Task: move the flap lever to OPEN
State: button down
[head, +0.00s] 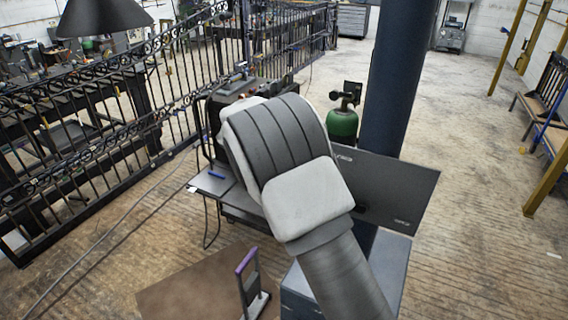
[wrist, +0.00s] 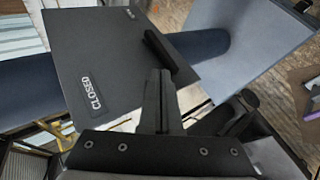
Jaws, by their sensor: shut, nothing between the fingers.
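A dark flat panel (head: 395,185) stands beside the blue column in the head view, partly hidden by my arm. In the wrist view the same panel (wrist: 85,50) carries a "CLOSED" label (wrist: 90,93) and a second small label near its top edge, too small to read. A black bar that looks like the flap lever (wrist: 170,55) stands out from the panel's right side. My gripper (wrist: 161,75) is shut and empty, its fingertips just beside the bar in the picture. I cannot tell whether they touch it. The head view hides my gripper behind my arm.
A dark blue column (head: 398,75) stands behind the panel. A green gas cylinder (head: 342,125) is near it. A purple-handled stand (head: 247,268) is by a brown mat (head: 190,285). An iron fence (head: 100,130) runs along the left.

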jog(key=v, duration=1.2)
jog(key=shift+r, duration=0.4)
